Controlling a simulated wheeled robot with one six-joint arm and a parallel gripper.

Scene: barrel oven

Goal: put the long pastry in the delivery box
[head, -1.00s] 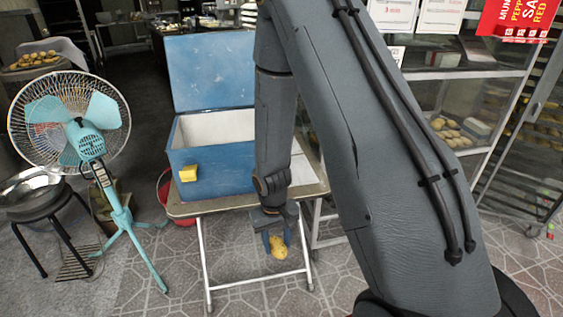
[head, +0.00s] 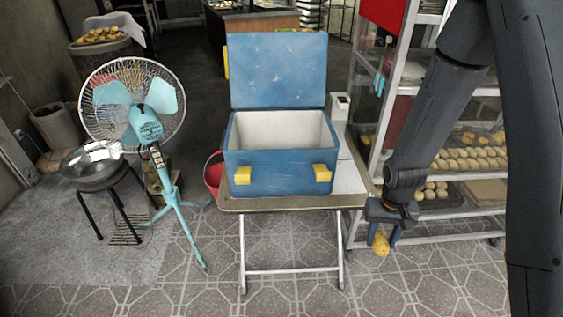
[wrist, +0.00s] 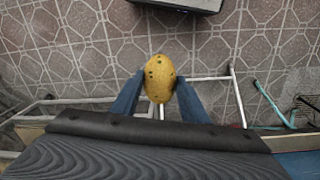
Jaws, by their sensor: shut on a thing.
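The long pastry (head: 381,246) is yellow and rounded, with dark specks visible in the wrist view (wrist: 159,72). My gripper (head: 382,239) is shut on it, and the two blue fingers press its sides, as the wrist view also shows (wrist: 159,84). The pastry hangs below the fingers, beyond the right front corner of the table and lower than its top. The delivery box (head: 270,181) is blue with yellow latches and a white interior. Its lid stands open at the back. The visible inside looks empty, but its floor is partly hidden.
The box stands on a small folding table (head: 290,203). A turquoise fan (head: 150,130) and a stool with a metal bowl (head: 92,164) stand to the left. A red bucket (head: 212,180) is behind the table's left side. A rack of pastries (head: 465,158) stands at right. Tiled floor in front is clear.

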